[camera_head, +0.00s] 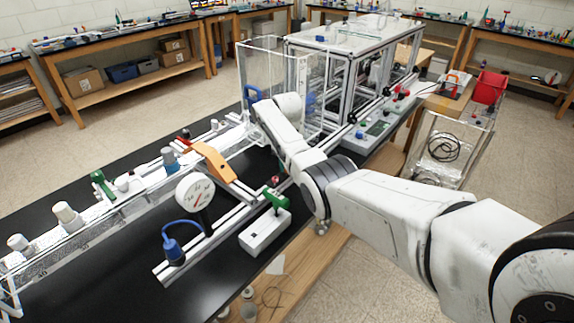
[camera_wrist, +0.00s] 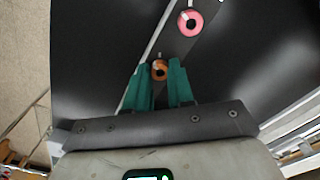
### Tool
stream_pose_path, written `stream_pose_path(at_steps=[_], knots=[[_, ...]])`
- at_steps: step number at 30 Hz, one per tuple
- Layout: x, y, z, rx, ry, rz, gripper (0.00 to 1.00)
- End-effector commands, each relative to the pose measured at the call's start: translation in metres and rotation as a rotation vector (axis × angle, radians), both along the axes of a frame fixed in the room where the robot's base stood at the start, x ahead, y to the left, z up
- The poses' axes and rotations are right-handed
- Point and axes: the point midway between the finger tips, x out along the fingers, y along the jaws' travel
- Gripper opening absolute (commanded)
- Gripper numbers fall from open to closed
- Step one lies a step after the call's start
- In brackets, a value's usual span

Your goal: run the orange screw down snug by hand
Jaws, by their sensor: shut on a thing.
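In the wrist view my gripper (camera_wrist: 162,80) has two teal fingers closed on either side of the orange screw (camera_wrist: 159,70). The screw shows as a small orange ring with a dark centre, seen end-on between the fingertips. It sits on a grey bar (camera_wrist: 177,45). A pink-red ring-shaped screw head (camera_wrist: 190,22) sits on the same bar, farther up the picture and apart from the fingers. How far down the orange screw sits cannot be told. In the head view my arm hides the gripper and I cannot make out the screw.
A black bench (camera_head: 110,255) carries a white gauge (camera_head: 195,193), an orange curved piece (camera_head: 213,160), a blue-capped part (camera_head: 173,249) and a white box with a green top (camera_head: 265,232). A clear-panelled extrusion frame (camera_head: 340,38) stands behind. Bare bench lies at the lower left.

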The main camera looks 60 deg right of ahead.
Motion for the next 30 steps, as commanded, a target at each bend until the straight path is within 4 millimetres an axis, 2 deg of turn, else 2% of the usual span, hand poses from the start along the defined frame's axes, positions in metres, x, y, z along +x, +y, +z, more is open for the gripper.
stream_pose_path(at_steps=[1, 9, 19, 23, 30], knots=[[0.003, -0.002, 0.005, -0.008, -0.007, 0.002, 0.24], [0.001, -0.001, 0.003, -0.004, -0.004, 0.001, 0.49], [0.001, -0.001, 0.008, -0.004, -0.004, 0.001, 0.49], [0.002, -0.001, 0.025, -0.005, -0.006, 0.002, 0.49], [0.002, -0.001, 0.072, -0.005, -0.007, 0.001, 0.49]])
